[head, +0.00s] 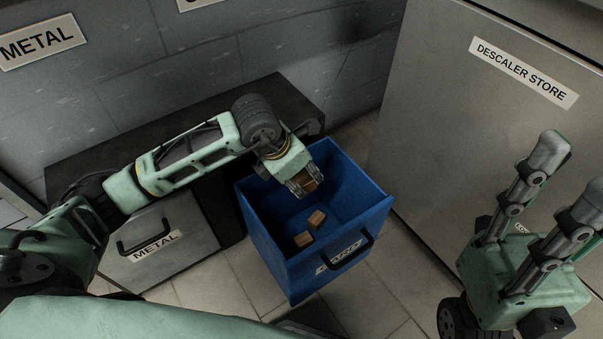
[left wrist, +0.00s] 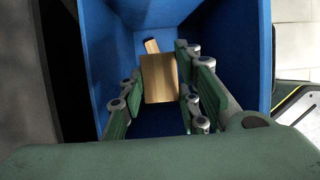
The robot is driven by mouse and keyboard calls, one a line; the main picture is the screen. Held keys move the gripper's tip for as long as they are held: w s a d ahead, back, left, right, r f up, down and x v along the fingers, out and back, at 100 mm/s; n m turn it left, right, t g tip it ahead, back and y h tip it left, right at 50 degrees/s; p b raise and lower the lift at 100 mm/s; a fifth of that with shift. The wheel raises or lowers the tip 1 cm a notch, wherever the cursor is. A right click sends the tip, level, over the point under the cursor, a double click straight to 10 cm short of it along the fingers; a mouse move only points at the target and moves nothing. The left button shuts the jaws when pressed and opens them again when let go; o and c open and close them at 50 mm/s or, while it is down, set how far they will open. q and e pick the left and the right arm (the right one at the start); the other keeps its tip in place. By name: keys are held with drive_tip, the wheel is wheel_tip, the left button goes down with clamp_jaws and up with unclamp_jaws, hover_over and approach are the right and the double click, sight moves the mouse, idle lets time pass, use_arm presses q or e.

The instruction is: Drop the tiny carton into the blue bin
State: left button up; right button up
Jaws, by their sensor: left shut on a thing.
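The tiny carton (head: 312,179) is a small brown box held between the fingers of my left gripper (head: 303,184), over the open mouth of the blue bin (head: 302,282). The left wrist view shows the carton (left wrist: 159,79) between the fingers of the left gripper (left wrist: 158,92), with the bin's blue walls (left wrist: 107,38) around it.
A grey drawer unit marked METAL (head: 170,250) stands left of the bin under a dark top (head: 90,155). A tall grey cabinet marked DESCALER STORE (head: 450,110) stands to the right. The bin's front has a dark handle (head: 348,253). Tiled floor (head: 375,300) shows in front.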

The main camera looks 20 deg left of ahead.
use_arm(q)
drive_tip(key=o, duration=0.8)
drive_tip(key=v, duration=1.2)
drive_tip(key=shift+f, duration=0.1)
